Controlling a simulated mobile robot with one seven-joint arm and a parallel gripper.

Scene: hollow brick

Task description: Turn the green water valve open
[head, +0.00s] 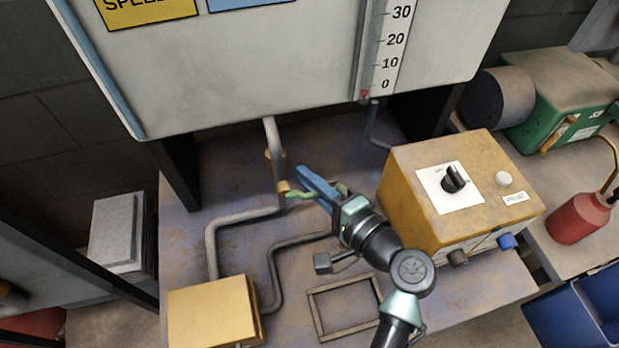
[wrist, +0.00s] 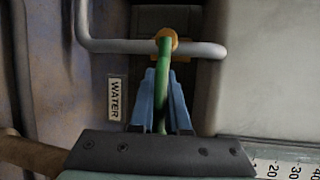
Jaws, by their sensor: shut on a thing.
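The green water valve handle (wrist: 164,62) runs from an orange-brass fitting (wrist: 165,40) on a grey pipe (wrist: 110,45) toward my gripper in the wrist view. In the head view the green handle (head: 300,194) sticks out to the right from the brass fitting (head: 283,187) on the pipe below the white panel. My gripper (head: 305,176) has blue fingers, one on each side of the handle; they also show in the wrist view (wrist: 161,92). It is shut on the handle. A "WATER" label (wrist: 116,99) is left of the fingers. The handle's near end is hidden by the gripper.
A yellow box with a black knob (head: 453,180) stands close to the right of my gripper. A white panel with a gauge (head: 384,60) hangs above. A tan box (head: 212,312) is at the lower left, and an empty frame (head: 345,305) lies below my wrist.

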